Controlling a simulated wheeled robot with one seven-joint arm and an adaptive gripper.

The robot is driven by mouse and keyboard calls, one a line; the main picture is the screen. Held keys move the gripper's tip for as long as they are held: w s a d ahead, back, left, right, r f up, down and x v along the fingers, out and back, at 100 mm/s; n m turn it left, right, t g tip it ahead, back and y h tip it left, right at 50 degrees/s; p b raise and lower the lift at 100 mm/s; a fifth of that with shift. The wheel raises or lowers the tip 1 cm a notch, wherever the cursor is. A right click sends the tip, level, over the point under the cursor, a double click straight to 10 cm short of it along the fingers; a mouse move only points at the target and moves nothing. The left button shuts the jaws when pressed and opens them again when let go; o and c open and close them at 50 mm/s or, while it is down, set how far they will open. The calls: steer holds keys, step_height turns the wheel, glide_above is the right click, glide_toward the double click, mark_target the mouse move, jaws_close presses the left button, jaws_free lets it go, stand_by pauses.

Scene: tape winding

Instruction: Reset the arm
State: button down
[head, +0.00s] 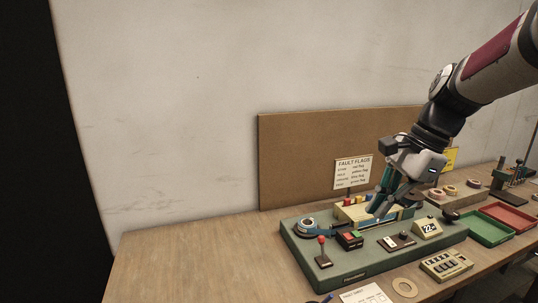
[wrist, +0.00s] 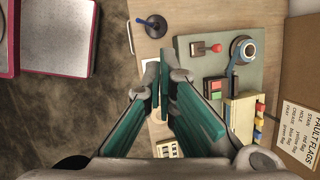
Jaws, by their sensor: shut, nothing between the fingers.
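My arm reaches in from the upper right in the head view, and my gripper (head: 378,208) hangs over the green machine base (head: 355,270). In the wrist view my gripper (wrist: 160,65) has its teal fingers together at the tips, with nothing between them. The base carries a blue tape reel (head: 307,227), a red-knobbed lever (head: 322,250), a switch box with red and green buttons (head: 349,239) and a small display reading about 22 (head: 428,228). My gripper hides part of the block behind it. I cannot tell whether the fingertips touch anything below.
A brown board with a "FAULT FLAGS" sign (head: 353,172) stands behind the base. A green tray (head: 484,228) and a red tray (head: 512,215) lie to the right. A keypad box (head: 446,265) and a tan ring (head: 404,287) are in front. The table's left part is clear.

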steer(key=s+a+f+n+t+h, duration=0.1)
steer(key=s+n+h, duration=0.1)
steer(key=s+n, duration=0.5)
steer(key=s+a+f+n+t+h, duration=0.1)
steer(key=s+n+t+h, duration=0.1)
steer(key=s+n, duration=0.6)
steer(key=shift+s+a+n, duration=0.3)
steer(key=shift+s+a, duration=0.1)
steer(key=shift+s, duration=3.5)
